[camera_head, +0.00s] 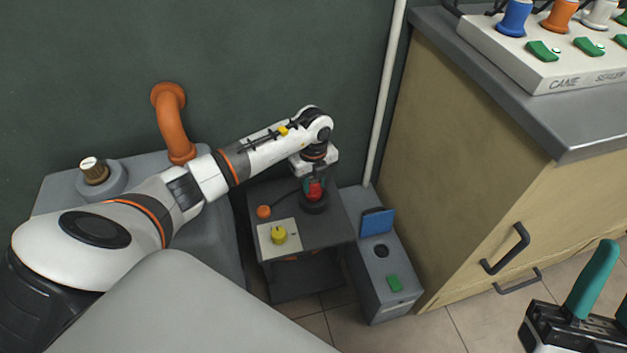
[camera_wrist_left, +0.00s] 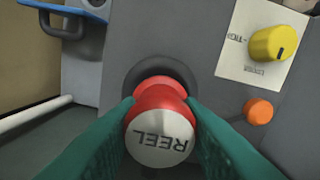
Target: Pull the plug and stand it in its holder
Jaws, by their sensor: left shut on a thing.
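The red plug (camera_head: 315,191) stands upright at a dark round socket (camera_head: 314,206) on a dark grey unit. In the left wrist view the plug (camera_wrist_left: 160,138) has a white end marked REEL, and the dark socket ring (camera_wrist_left: 142,70) is behind it. How deep it sits is hidden. My left gripper (camera_head: 313,182) is shut on the plug, with a teal finger on each side. A grey box (camera_head: 405,300) with a blue flap (camera_head: 377,221) and a round hole (camera_head: 382,251) stands right of the unit; it may be the holder. My right gripper (camera_head: 602,295) is partly cut off.
A yellow knob (camera_head: 279,235) and an orange button (camera_head: 264,212) sit near the socket. A pale pipe (camera_head: 388,90) rises behind the box. A wooden cabinet (camera_head: 480,160) stands to the right, with a switch panel (camera_head: 540,60) on top. An orange pipe (camera_head: 172,125) is behind my left arm.

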